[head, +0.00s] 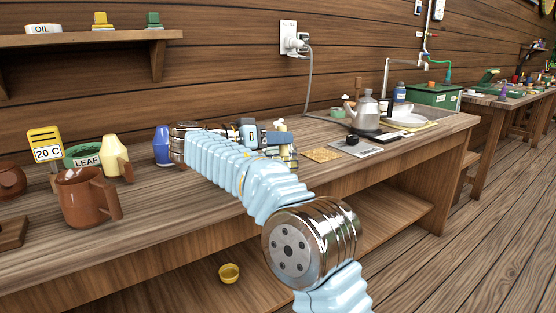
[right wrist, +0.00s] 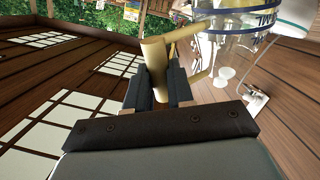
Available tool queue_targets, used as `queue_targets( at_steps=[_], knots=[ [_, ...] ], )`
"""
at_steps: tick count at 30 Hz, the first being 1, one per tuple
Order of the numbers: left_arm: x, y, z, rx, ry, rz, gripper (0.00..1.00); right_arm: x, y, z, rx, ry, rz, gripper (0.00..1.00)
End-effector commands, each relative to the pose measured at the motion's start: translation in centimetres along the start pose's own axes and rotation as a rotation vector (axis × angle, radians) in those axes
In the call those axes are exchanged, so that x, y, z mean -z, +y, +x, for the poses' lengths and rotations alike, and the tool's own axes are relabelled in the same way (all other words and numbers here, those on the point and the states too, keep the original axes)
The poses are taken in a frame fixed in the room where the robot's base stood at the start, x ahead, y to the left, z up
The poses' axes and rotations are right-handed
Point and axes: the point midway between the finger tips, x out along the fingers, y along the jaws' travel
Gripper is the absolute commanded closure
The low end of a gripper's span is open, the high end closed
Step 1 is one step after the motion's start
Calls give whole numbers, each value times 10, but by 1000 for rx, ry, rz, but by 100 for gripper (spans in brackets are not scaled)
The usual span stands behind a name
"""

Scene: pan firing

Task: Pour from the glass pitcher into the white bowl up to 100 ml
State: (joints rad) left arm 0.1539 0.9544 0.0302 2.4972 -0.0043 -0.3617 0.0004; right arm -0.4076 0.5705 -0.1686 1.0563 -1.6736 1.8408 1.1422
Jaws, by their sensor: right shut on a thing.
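My right gripper (right wrist: 158,82) is shut on the tan handle (right wrist: 154,58) of the glass pitcher in the right wrist view. The clear pitcher (right wrist: 232,50), with blue bands and dark markings, is beside the fingers at upper right and is cut off by the frame. Its fill level cannot be read. In the head view my right arm reaches across the bench, and the right gripper (head: 266,138) is small and partly hidden by the arm. A white dish (head: 408,121) lies at the far right of the bench; I cannot tell whether it is the bowl. My left gripper is not in view.
A brown mug (head: 84,198), a cream pitcher (head: 116,157) and a blue vessel (head: 161,146) stand at the left of the bench. A metal kettle (head: 367,113) stands farther right, near a green box (head: 434,96). A small yellow bowl (head: 229,273) is on the lower shelf.

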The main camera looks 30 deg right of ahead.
Motion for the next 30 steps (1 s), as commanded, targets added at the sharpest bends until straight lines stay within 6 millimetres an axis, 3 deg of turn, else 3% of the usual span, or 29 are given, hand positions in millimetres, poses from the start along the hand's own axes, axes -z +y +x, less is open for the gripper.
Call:
queue_targets(
  at_steps=[30],
  knots=[
    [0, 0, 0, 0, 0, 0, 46, 24, 5, 0, 12, -69, -131, 100]
  ],
)
